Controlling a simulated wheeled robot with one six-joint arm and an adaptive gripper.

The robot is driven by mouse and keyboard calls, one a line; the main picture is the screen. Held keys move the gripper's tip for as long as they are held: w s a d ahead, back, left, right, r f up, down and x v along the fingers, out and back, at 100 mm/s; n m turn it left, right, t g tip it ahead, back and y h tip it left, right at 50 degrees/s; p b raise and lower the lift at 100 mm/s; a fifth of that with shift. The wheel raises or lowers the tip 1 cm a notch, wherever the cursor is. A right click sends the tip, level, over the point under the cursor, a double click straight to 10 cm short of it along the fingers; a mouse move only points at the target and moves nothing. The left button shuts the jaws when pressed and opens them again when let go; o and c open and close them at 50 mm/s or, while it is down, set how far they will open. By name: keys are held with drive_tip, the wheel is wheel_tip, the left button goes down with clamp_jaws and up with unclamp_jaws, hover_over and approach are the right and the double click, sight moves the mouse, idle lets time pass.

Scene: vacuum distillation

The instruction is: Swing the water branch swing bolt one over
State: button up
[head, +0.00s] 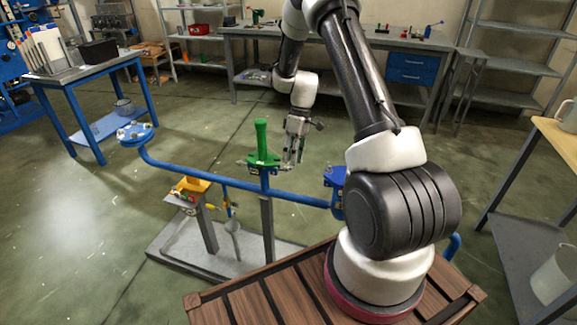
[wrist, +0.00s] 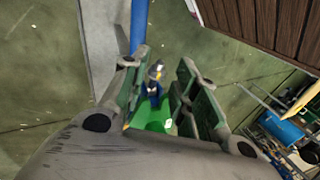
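The blue water branch pipe (head: 232,186) runs across the middle, with a green upright part (head: 261,143) on a small flanged mount. My gripper (head: 293,160) points down just right of this green part. In the wrist view my gripper (wrist: 163,64) has its two green-padded fingers apart. A small dark blue and grey bolt-like piece (wrist: 155,80), probably the swing bolt, shows between them, with a gap visible to each finger. A bright green surface (wrist: 153,114) lies close below it in the picture. Whether a finger touches the bolt is unclear.
A blue flange (head: 135,131) ends the pipe at left. A blue fitting (head: 335,185) sits right of my gripper, partly behind my arm. Open floor lies behind.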

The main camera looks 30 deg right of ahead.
drive_tip(key=shift+x, duration=1.75)
clamp_jaws()
drive_tip(key=shift+w+a+r+g+h, duration=0.25)
drive_tip(key=shift+r+g+h, duration=0.15)
drive_tip(key=shift+g+h, duration=0.15)
drive_tip(key=shift+w+r+m+g+h, duration=0.2)
drive_tip(key=shift+r+m+g+h, duration=0.15)
drive_tip(key=shift+g+h, duration=0.1)
drive_tip(key=shift+a, duration=0.1)
unclamp_jaws()
drive_tip(key=v, duration=1.2)
